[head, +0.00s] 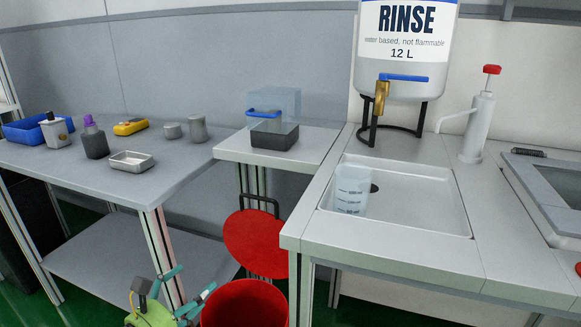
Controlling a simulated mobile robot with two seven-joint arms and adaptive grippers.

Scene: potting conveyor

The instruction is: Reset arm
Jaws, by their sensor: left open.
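My left gripper (196,279) shows at the bottom, left of centre, with teal fingers on a lime-green body. Its fingers are spread apart and nothing shows between them. It is low in front of the left bench, just left of the red bin (245,304). My right gripper is out of view. The rest of my left arm is cut off by the lower edge.
A clear beaker (351,190) stands in the white sink tray (420,205), below the rinse tank (404,45). A pump bottle (478,125) stands at right. The left bench (75,172) holds bottles, a metal tray and a blue bin. A red lid (257,243) is raised behind the bin.

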